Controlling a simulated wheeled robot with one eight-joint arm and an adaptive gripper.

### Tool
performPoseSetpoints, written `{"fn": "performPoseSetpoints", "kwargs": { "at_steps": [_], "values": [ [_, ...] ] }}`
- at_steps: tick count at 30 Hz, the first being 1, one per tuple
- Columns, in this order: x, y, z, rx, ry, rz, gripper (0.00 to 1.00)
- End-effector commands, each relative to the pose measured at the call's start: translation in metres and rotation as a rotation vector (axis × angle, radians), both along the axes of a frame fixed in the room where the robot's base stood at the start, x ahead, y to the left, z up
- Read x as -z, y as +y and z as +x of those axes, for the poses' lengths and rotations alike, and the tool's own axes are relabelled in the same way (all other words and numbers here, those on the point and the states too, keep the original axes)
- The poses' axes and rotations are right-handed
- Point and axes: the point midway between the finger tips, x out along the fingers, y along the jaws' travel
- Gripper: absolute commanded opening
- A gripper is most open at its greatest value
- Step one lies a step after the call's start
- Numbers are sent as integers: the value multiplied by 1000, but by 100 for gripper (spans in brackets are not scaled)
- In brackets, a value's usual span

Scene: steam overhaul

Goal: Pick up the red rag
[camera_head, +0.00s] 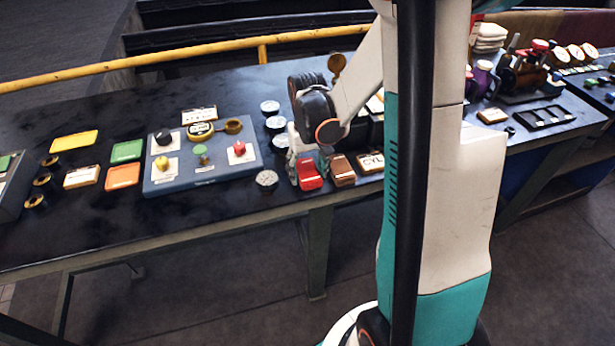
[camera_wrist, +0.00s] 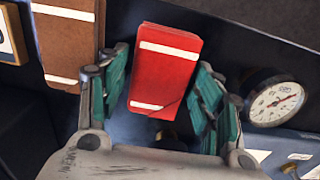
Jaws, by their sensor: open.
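The red rag (camera_wrist: 165,70) is a folded red bundle with two white bands. In the wrist view it lies between the two green fingers of my gripper (camera_wrist: 162,95), which are spread apart with a dark gap on each side of it. In the head view the red rag (camera_head: 309,174) lies near the front edge of the dark bench (camera_head: 235,210). My gripper (camera_head: 308,158) is just above and behind it there, partly hidden by my arm.
A brown folded bundle (camera_wrist: 66,40) lies left of the rag in the wrist view, and a round gauge (camera_wrist: 276,101) lies right of it. A blue-grey panel with knobs (camera_head: 203,181) stands further left on the bench. A yellow rail (camera_head: 180,56) runs behind.

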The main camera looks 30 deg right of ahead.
Motion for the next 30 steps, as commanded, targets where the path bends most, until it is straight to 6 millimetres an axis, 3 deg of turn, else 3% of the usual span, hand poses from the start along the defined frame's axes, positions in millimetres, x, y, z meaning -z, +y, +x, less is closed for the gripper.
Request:
{"fn": "performPoseSetpoints", "kwargs": {
  "at_steps": [4,9,12,23,30],
  "values": [
    [-1,0,0,0,0,0,60],
    [-1,0,0,0,0,0,26],
    [-1,0,0,0,0,0,22],
    [-8,0,0,0,0,0,22],
    [-43,0,-1,0,0,0,22]
  ]
}}
